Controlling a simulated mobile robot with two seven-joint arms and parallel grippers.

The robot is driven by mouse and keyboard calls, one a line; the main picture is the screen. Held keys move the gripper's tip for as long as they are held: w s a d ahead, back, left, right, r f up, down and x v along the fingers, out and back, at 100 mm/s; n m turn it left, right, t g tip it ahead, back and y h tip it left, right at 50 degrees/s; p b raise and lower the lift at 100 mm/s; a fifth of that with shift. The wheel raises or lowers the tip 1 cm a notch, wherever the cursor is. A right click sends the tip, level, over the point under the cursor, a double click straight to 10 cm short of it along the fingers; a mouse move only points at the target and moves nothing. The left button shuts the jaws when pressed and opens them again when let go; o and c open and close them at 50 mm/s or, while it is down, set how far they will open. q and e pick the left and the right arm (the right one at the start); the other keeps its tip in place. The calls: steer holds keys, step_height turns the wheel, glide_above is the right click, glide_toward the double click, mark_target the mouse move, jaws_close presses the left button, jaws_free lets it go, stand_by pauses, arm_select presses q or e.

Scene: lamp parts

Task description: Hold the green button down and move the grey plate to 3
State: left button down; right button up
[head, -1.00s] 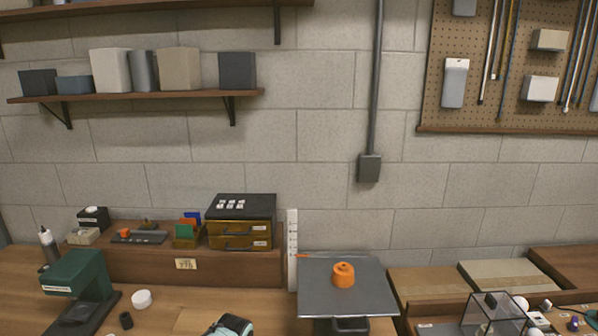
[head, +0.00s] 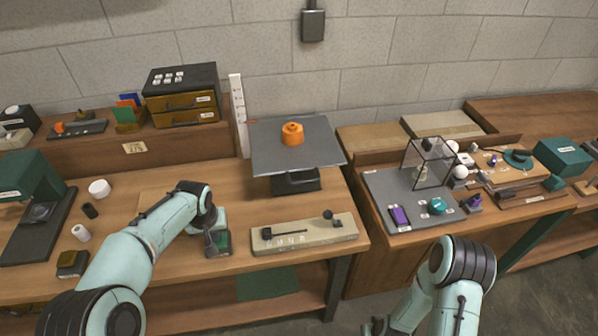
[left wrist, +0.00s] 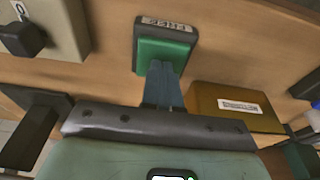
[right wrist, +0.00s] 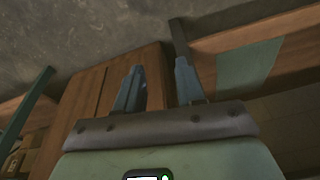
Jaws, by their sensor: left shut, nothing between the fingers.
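The grey plate (head: 268,152) stands level on a dark support at the back of the bench, with an orange part (head: 292,134) on it. A white upright scale (head: 239,112) stands at its left; its figures are too small to read. The green button (left wrist: 150,50) sits in a dark labelled housing. My left gripper (head: 213,240) is shut and empty, its fingertips (left wrist: 164,68) over the button's face, seemingly touching; whether the button is pressed I cannot tell. My right gripper (right wrist: 159,67) is open and empty, low in front of the bench.
A beige panel (head: 340,232) with a black lever and a knob lies right of the button; it also shows in the left wrist view (left wrist: 66,22). A brass-coloured block (left wrist: 230,105) is near my left gripper. A glass case (head: 428,165) stands on the grey mat further right.

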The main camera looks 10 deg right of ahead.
steer(key=w+d+r+n+t+h, duration=0.15)
steer(key=w+d+r+h, duration=0.25)
steer(key=d+r, duration=0.7)
steer(key=w+d+r+n+t+h, duration=0.1)
steer(key=w+d+r+t+h, duration=0.35)
steer(key=d, duration=0.95)
steer(key=w+d+r+n+t+h, duration=0.15)
steer(key=d+r, duration=0.25)
steer(key=r, duration=0.6)
steer(key=d+r+n+g+h, duration=0.1)
steer(key=d+r+n, duration=0.25)
steer(key=r, duration=0.65)
step_height(320, 180, up, 4)
steer(key=w+a+r+n+t, duration=0.1)
steer(key=w+n+t, duration=0.1)
steer(key=w+t, duration=0.1)
steer(key=n+t+y, duration=0.3)
steer(key=n+y, duration=1.1)
steer(key=y, duration=0.3)
glide_toward(303, 181)
steer(key=shift+g, duration=0.25)
steer(key=x, duration=1)
steer(key=shift+w+d+f, duration=0.15)
steer(key=shift+w, duration=0.2)
steer(key=shift+w+a+f, duration=0.1)
steer(key=shift+w+a, duration=0.1)
steer(key=shift+w, duration=0.3)
